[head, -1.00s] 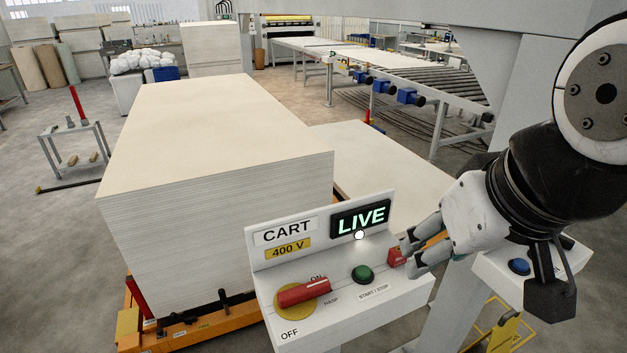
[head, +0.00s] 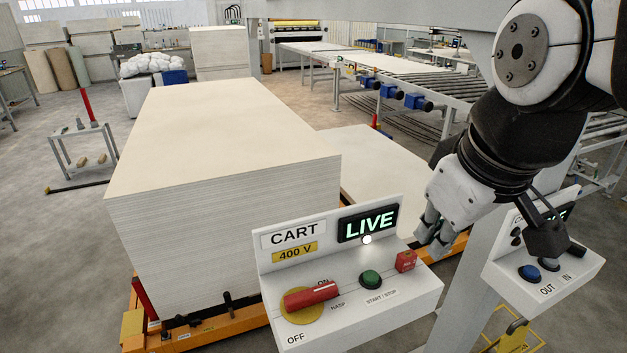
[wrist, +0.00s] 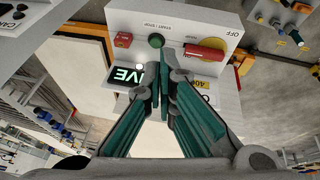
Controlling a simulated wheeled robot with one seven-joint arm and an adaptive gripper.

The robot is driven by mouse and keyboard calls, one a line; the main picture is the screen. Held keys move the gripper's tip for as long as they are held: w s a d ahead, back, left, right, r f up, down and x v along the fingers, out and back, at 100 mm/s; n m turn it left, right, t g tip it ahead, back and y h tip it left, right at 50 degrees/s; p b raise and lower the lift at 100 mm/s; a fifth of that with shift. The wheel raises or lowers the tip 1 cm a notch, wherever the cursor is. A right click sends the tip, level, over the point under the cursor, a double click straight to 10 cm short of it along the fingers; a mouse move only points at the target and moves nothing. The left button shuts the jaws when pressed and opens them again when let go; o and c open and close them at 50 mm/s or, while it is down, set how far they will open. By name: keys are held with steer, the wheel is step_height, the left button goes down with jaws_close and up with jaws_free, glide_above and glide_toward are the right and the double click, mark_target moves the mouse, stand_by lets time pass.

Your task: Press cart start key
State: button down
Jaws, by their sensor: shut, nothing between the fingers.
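The white cart control box (head: 350,317) stands in front of the panel stack, marked CART and 400 V. Its green START / STOP button (head: 370,279) is on the sloped top, between the red rotary handle (head: 311,294) and a small red block (head: 405,261). The handle points toward the ON label. A LIVE sign (head: 367,223) is lit, with a white lamp (head: 366,239) below it. My gripper (head: 432,242) is shut and empty, above and right of the red block, apart from the button. The wrist view shows the green button (wrist: 156,40) beyond the fingertips.
A second box (head: 545,270) with a blue button and OUT / IN labels stands at the right, near my wrist. The tall panel stack (head: 225,210) rests on an orange cart (head: 200,335) behind the control box. A roller conveyor (head: 400,85) runs at the back.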

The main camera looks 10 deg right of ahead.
steer(key=w+f+n+g+b, duration=0.1)
steer(key=w+f+n+g, duration=0.25)
steer(key=w+n, duration=0.55)
steer(key=n+g+y+b, duration=0.1)
steer(key=n, duration=0.7)
glide_above(373, 276)
steer(key=d, duration=0.1)
step_height(373, 276, down, 7)
steer(key=shift+w+d, duration=0.2)
steer(key=f, duration=0.9)
steer(key=a+f, duration=0.1)
steer(key=f, duration=0.4)
steer(key=shift+s+a+p, duration=0.1)
steer(key=shift+s+p, duration=0.1)
steer(key=shift+p, duration=0.15)
